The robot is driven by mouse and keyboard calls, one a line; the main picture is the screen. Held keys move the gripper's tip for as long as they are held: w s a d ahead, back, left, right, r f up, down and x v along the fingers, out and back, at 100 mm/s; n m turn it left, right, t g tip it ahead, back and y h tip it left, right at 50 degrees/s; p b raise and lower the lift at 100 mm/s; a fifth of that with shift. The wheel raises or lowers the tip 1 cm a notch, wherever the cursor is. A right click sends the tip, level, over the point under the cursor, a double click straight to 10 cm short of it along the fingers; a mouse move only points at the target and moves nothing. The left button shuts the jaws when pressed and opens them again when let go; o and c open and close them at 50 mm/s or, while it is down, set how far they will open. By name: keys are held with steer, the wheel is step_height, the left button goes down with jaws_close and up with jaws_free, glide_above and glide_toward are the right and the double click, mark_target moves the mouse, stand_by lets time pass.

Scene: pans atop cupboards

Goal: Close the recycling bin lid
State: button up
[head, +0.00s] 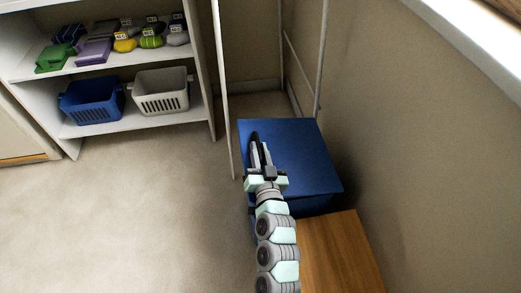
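The blue recycling bin (308,165) stands right of centre against the wall. Its flat blue top surface faces up and appears level, looking like a lid lying down over the bin. My gripper (256,140) is over the left part of this top, pointing toward the bin's far left corner. Whether it touches the surface cannot be told from this view. Its dark fingers look close together, but the gap between them is hard to make out. Nothing is visibly held. My arm hides part of the bin's left and front sides.
A wooden cabinet top (343,255) is just in front of the bin. A thin white panel edge (224,90) stands to its left. White shelves (140,122) hold a blue basket (92,101), a pale basket (161,92) and several small items. The floor (130,210) at left is clear.

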steer(key=o, duration=0.4)
steer(key=shift+a, duration=0.1)
steer(key=shift+s+p, duration=0.3)
steer(key=shift+s, duration=0.35)
steer(key=s, duration=0.3)
steer(key=s+p, duration=0.1)
steer(key=s, duration=0.2)
steer(key=s+d+p, duration=0.1)
steer(key=s, duration=0.2)
steer(key=shift+s, duration=0.25)
